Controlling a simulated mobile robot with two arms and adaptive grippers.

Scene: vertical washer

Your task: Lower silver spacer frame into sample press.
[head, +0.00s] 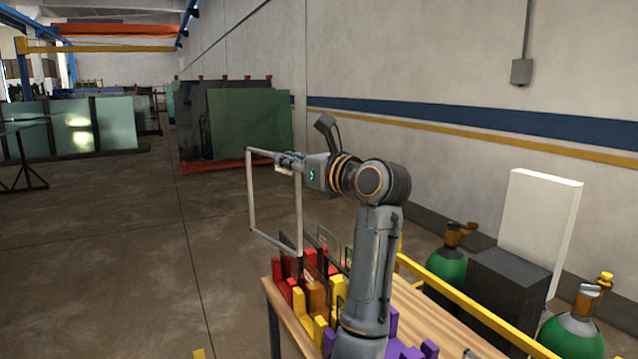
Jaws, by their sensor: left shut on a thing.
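The silver spacer frame (251,205) is a thin, upright rectangular frame in the middle of the head view. My left gripper (287,161) is shut on its top edge near the right corner. The frame hangs over the left end of a wooden table (452,332), its lower right corner near red slotted blocks (278,274) and apparently above or in front of them. Yellow blocks (302,303) and purple blocks (428,349) stand nearer. Which part is the sample press I cannot tell; my arm hides part of the table. My right gripper is out of view.
Thin dark and green-edged panes (327,240) stand upright among the blocks. A yellow rail (450,298) runs along the table's far side. Green gas cylinders (447,266) and a dark box (508,285) stand beyond it.

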